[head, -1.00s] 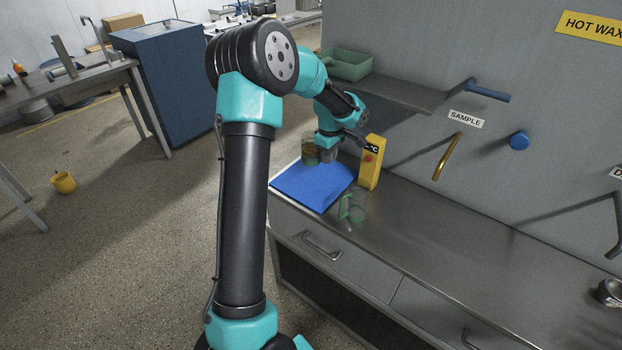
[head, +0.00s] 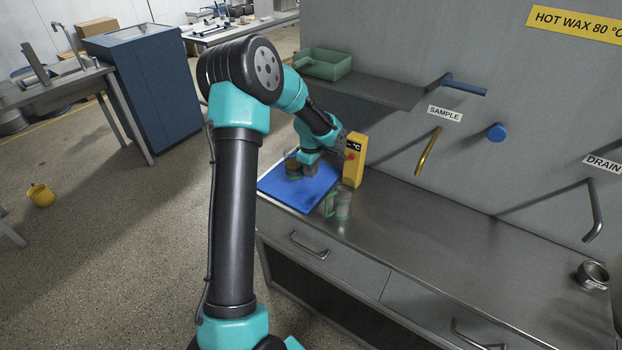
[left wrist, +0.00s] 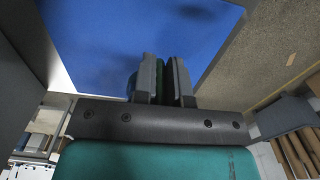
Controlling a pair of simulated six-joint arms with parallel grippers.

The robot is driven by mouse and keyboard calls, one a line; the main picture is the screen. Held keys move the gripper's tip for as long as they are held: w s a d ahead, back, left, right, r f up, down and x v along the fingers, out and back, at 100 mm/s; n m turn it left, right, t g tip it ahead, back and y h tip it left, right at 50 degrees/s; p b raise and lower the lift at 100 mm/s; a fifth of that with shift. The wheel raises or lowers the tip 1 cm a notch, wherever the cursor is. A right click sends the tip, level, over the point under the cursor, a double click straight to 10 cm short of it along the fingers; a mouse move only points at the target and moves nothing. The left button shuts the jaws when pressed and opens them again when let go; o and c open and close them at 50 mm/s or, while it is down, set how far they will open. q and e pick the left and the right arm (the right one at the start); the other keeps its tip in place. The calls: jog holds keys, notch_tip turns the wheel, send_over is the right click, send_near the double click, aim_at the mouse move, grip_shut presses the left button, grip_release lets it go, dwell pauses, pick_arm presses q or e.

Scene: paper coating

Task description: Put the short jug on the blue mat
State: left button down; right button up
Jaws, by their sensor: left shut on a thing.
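The short jug (head: 292,168) is small and see-through, with a brownish upper part. My left gripper (head: 309,170) is shut on its green handle (left wrist: 160,78), at the jug's right side in the head view. The jug looks upright over the back part of the blue mat (head: 284,188); whether it touches the mat cannot be told. In the left wrist view the blue mat (left wrist: 110,35) fills the top, and the fingers (left wrist: 168,80) hide most of the jug. My right gripper is not in view.
A clear jug (head: 343,204) with a green handle stands on the steel counter (head: 420,235) near the mat's right corner. A yellow temperature box (head: 354,160) stands close right of my gripper. A shelf (head: 375,90) with a green tray (head: 323,64) is above. The counter's right side is mostly clear.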

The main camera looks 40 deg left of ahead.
pick_arm(q)
jog(key=shift+f, duration=1.85)
jog(key=shift+f, duration=0.1)
jog(key=c, duration=1.2)
grip_release()
jog(key=shift+o, duration=0.2)
notch_tip(320, 180, up, 12)
jog(key=shift+r, duration=0.1)
